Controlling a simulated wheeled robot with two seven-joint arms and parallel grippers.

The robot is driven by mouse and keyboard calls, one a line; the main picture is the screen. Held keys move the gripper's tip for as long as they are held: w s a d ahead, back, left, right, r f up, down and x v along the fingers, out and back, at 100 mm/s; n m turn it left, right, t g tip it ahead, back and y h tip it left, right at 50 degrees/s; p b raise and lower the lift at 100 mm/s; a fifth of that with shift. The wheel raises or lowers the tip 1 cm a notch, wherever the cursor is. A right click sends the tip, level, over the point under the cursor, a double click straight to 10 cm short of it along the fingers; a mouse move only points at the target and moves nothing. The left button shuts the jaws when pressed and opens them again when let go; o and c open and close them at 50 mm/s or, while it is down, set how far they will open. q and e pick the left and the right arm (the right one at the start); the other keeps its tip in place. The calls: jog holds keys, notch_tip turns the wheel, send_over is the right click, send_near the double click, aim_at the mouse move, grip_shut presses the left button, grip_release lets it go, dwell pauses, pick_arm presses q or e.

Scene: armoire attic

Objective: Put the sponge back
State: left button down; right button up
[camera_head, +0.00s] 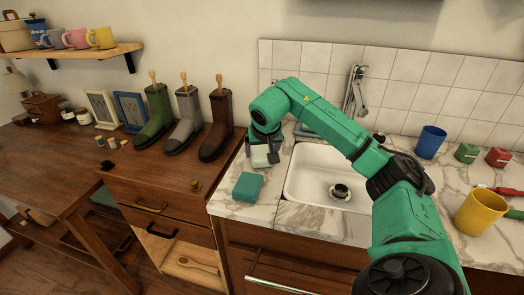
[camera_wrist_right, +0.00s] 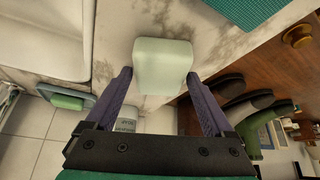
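A pale green-white block, which looks like the sponge (camera_wrist_right: 162,65), sits between the fingers of my right gripper (camera_wrist_right: 160,75) in the right wrist view. Both fingers appear to touch its sides. In the head view the sponge (camera_head: 260,156) is at the tips of my right gripper (camera_head: 263,146), over the counter left of the sink. A teal block (camera_head: 248,186) with a ridged top lies on the counter in front of it; it also shows at the top of the wrist view (camera_wrist_right: 245,12). My left gripper is not in view.
The white sink (camera_head: 310,185) is right of the gripper. A dish with a green bar (camera_wrist_right: 70,102) stands by the tiled wall. Several boots, including a brown one (camera_head: 218,125), stand on the wooden top at left. A blue cup (camera_head: 430,142) and yellow cup (camera_head: 480,213) are at right.

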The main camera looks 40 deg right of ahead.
jog(key=shift+r, duration=0.1)
jog(key=shift+r, duration=0.3)
jog(key=p+v, duration=0.1)
jog(key=v, duration=1)
jog(key=shift+s+a+r, duration=0.15)
jog(key=shift+s, duration=0.05)
